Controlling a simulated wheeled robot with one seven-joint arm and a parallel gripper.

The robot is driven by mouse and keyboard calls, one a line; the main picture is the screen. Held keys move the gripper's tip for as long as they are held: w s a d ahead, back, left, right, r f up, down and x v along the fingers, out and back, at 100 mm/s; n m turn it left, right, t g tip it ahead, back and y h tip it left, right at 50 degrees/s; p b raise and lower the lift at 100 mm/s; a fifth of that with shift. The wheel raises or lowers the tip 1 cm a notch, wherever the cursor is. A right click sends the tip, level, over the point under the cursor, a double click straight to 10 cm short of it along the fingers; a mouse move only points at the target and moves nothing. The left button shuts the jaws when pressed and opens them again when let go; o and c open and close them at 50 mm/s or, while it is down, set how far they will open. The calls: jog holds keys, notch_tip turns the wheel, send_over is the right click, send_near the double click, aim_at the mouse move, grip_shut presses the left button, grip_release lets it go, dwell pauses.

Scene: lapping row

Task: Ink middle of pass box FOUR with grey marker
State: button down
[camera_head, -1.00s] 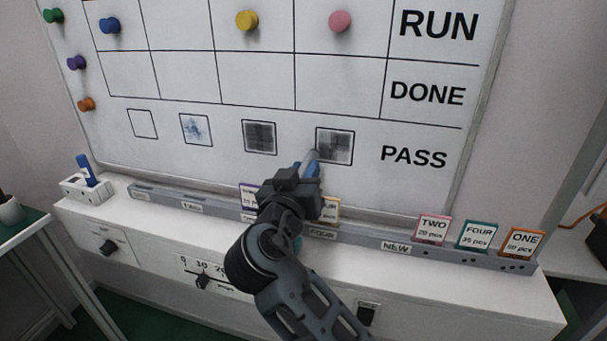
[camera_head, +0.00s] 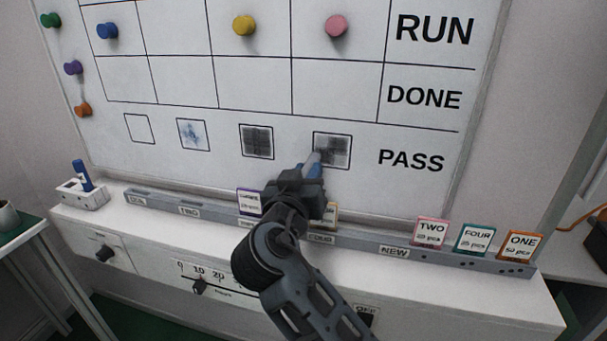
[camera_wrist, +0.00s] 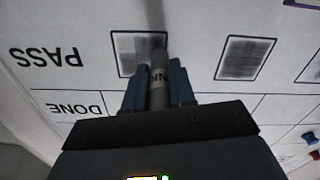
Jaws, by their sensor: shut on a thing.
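My gripper (camera_head: 307,171) is shut on the grey marker (camera_wrist: 158,92), which sits between the two fingers in the wrist view. The marker points at the whiteboard, with its tip over the left part of the rightmost pass box (camera_head: 337,150), the fourth from the left. That box also shows in the wrist view (camera_wrist: 130,44), upside down, beside the marker. It holds dark grey shading over most of its inside. I cannot tell whether the tip touches the board. My gripper hides a little of the board below the box.
The third pass box (camera_head: 257,142) is shaded grey, the second (camera_head: 193,134) has blue scribble, and the first (camera_head: 139,128) is blank. A grey rail (camera_head: 455,259) with cards runs below the board. A white holder (camera_head: 83,197) with a blue marker (camera_head: 82,176) stands left.

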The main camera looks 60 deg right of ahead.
jog(key=s+d+r, duration=0.1)
jog(key=s+d, duration=0.1)
jog(key=s, duration=0.4)
jog(key=shift+w+a+b, duration=0.35)
jog(key=shift+w+b, duration=0.15)
jog(key=shift+w, duration=0.6)
jog(key=shift+w+a+b, duration=0.35)
jog(key=shift+w+b, duration=0.1)
jog(key=shift+w, duration=0.6)
jog(key=shift+w+a+b, duration=0.35)
jog(key=shift+w+b, duration=0.15)
jog(key=shift+w, duration=0.6)
jog(key=shift+a+r, duration=0.15)
jog(key=shift+r, duration=0.4)
jog(key=s+d, duration=0.2)
jog(key=s, duration=0.4)
jog(key=shift+s+d, duration=0.35)
jog(key=shift+s, duration=0.05)
jog(key=b+v, duration=0.1)
jog(key=v, duration=0.5)
jog(key=shift+b, duration=0.4)
